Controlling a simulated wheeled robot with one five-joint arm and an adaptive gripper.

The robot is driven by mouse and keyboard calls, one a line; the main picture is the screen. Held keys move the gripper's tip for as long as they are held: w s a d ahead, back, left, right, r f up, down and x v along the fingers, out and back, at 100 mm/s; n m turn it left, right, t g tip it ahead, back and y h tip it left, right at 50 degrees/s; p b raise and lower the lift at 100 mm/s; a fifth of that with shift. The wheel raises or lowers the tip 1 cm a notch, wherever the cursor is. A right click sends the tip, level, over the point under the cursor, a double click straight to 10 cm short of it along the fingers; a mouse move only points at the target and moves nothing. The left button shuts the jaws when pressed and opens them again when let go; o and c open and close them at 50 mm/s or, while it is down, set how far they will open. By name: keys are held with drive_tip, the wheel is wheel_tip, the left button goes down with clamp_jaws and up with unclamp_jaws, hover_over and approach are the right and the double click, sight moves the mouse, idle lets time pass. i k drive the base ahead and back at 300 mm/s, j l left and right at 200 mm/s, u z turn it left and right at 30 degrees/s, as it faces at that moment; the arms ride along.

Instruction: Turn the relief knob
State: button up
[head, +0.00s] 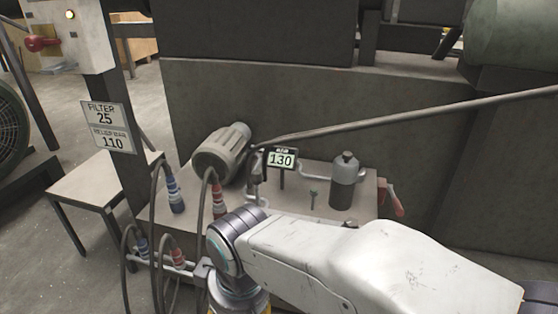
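A power unit with a grey bench top (305,178) stands in the middle of the head view. A small grey T-shaped part (313,197) stands upright on the bench top and may be the relief knob, but I cannot tell for sure. A digital gauge (281,159) behind it reads 130. A sign (108,126) on the dark post at left reads "FILTER 25" and "RELIEF BAR 110". My white arm crosses the lower right in front of the unit and bends down at its left end. My gripper is not visible, and the arm hides part of the unit's front.
A ribbed motor (221,152) and a grey cylinder (344,182) stand on the bench top. A red lever (393,201) sticks out at its right edge. Hoses with blue and red couplings (175,190) hang at left. A small side table (88,184) stands farther left.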

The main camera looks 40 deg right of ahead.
sight(350, 222)
drive_tip(key=k+l+z, duration=0.1)
drive_tip(key=z, duration=0.35)
drive_tip(key=l+z, duration=0.2)
drive_tip(key=z, duration=0.3)
drive_tip(key=l+z, duration=0.25)
drive_tip(key=z, duration=0.2)
drive_tip(key=k, duration=0.05)
